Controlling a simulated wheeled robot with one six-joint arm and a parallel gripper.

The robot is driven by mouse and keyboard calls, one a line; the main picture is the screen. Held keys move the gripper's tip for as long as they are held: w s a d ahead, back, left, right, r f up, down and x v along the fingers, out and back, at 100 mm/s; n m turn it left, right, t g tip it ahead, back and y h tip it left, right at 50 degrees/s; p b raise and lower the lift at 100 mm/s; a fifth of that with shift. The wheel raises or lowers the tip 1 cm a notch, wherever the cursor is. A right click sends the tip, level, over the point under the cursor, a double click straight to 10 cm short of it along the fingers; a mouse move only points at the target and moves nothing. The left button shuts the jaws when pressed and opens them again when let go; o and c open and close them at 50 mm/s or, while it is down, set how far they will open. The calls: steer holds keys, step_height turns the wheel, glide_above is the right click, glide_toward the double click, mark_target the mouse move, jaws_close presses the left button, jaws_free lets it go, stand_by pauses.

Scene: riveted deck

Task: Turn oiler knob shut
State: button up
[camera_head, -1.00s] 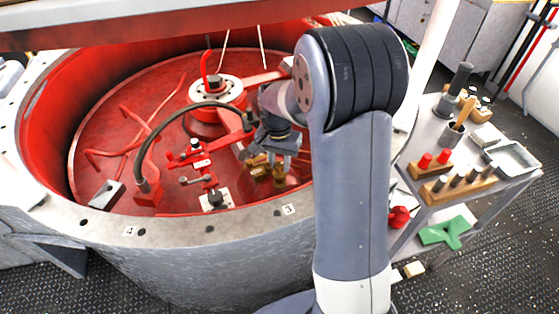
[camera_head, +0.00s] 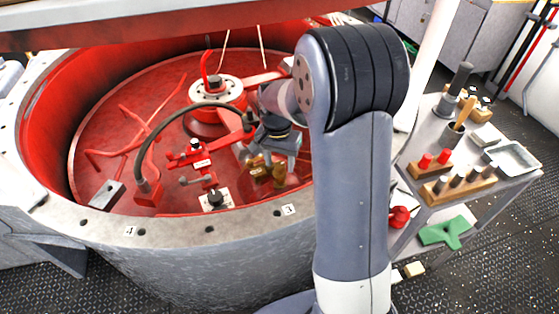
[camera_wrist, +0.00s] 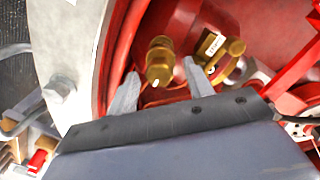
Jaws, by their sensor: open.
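The brass oiler (camera_head: 262,172) sits low inside the red housing, close to its near right wall. It is small in the head view and partly covered by my gripper (camera_head: 277,157). In the wrist view, a brass knob (camera_wrist: 160,62) with a bright round end shows between the two grey fingers of my gripper (camera_wrist: 160,72). The fingers are spread, one on each side of the knob, with a visible gap on both sides. More brass (camera_wrist: 228,60) with a white tag (camera_wrist: 213,45) lies just right of the right finger.
The grey bolted rim (camera_head: 210,230) of the housing (camera_head: 110,85) runs around the work area. Red levers and rods (camera_head: 203,165) and a dark curved hose (camera_head: 165,122) stand left of my gripper. A tool cart (camera_head: 480,190) with pegs and a tray is at right.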

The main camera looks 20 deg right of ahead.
mark_target(278, 164)
step_height(278, 164, up, 11)
steer(key=shift+w+a+f, duration=0.15)
steer(key=shift+a+f, duration=0.05)
stand_by(0.4)
steer(key=f, duration=1.1)
steer(key=shift+d, duration=0.2)
steer(key=shift+r, duration=0.1)
